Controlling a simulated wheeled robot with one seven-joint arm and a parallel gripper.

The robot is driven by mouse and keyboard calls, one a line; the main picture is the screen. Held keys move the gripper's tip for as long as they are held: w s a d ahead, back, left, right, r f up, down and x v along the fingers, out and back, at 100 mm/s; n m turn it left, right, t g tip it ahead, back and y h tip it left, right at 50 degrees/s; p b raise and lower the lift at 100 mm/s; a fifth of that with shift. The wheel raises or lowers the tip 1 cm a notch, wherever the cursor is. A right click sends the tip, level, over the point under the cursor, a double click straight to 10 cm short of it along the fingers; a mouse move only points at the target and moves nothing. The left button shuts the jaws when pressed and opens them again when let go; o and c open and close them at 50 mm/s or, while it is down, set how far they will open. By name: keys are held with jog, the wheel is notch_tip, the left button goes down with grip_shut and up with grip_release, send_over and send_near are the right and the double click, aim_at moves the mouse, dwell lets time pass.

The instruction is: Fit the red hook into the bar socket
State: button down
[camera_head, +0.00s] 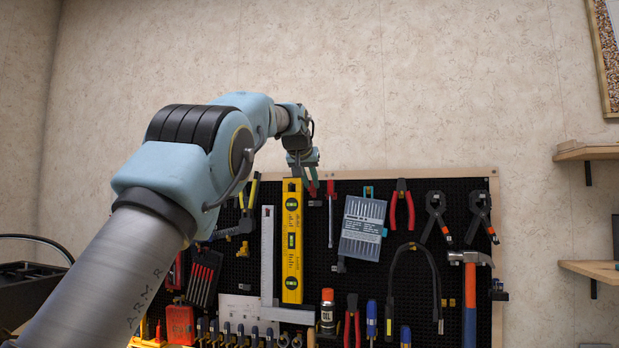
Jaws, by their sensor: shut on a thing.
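My gripper (303,165) is at the end of my arm, in front of the top edge of the pegboard, just above the yellow spirit level. It is shut on a small red piece (312,191), which I take for the red hook; a bit of green shows beside it. The hook's shape and tilt are too small to tell. Several small grey fittings are on the black pegboard (420,270), one just below the gripper (315,203). I cannot tell which is the bar socket, or whether the hook touches anything.
The yellow spirit level (292,265) hangs just below my gripper. A steel square (267,250) is left of it. A screwdriver (331,215) and a grey bit case (362,228) hang to the right. Shelves (588,153) are at far right. The wall above the board is clear.

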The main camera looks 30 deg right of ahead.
aim_at(315, 190)
jog(key=shift+w+d+f+p, duration=0.1)
jog(key=shift+w+d+p, duration=1.3)
jog(key=shift+p, duration=0.55)
jog(key=shift+w+d+f, duration=0.2)
jog(key=shift+w+d, duration=0.3)
jog(key=shift+w, duration=0.15)
jog(key=shift+w+d, duration=0.1)
jog(key=shift+f+b, duration=0.95)
dwell(0.7)
jog(key=c, duration=0.7)
grip_release()
